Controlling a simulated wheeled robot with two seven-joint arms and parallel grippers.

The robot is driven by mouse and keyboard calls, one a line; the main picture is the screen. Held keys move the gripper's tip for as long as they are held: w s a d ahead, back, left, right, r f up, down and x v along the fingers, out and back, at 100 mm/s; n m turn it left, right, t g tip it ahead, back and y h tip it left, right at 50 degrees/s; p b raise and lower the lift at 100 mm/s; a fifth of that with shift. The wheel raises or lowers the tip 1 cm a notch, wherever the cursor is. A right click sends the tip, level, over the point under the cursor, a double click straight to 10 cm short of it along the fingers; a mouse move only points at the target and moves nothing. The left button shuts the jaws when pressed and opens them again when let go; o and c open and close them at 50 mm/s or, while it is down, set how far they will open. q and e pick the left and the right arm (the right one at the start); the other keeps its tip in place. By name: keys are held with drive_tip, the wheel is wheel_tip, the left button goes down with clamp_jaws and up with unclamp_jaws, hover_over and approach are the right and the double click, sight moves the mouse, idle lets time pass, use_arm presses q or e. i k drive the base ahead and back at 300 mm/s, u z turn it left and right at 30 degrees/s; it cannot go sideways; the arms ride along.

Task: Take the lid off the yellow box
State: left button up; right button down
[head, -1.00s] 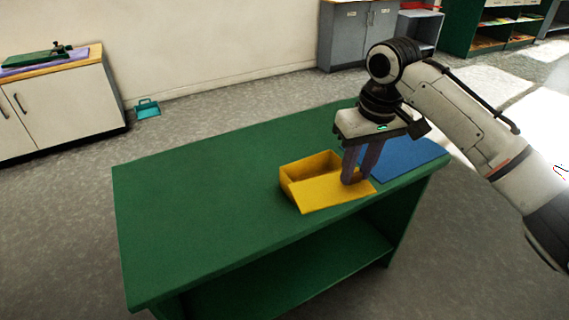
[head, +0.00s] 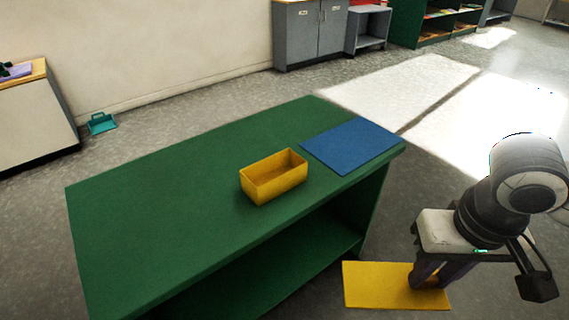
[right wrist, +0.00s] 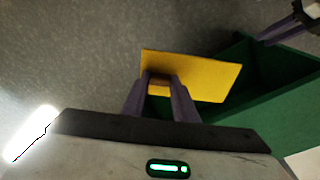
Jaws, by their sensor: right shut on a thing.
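The yellow box (head: 272,187) stands open on the green table (head: 180,210), and it looks empty inside. Its flat yellow lid (head: 375,286) is in my right gripper (head: 430,278), clear of the box, in front of the table's right end in the head view. In the right wrist view the two purple fingers (right wrist: 160,86) are shut on a small brownish grip on the lid (right wrist: 205,78). Part of my left gripper (right wrist: 283,30) seems to show at the upper right of that view; its jaws cannot be made out. It is outside the head view.
A blue mat (head: 352,144) lies on the table to the right of the box. The table's left part is bare. An open shelf is below the tabletop. Grey cabinets (head: 310,38) and a teal dustpan (head: 102,123) are far back by the wall.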

sight(264, 180)
drive_tip(key=z, duration=1.5)
drive_tip(key=i, duration=0.85)
drive_tip(key=u, duration=3.4)
drive_tip(key=i, duration=0.5)
drive_tip(key=z, duration=0.05)
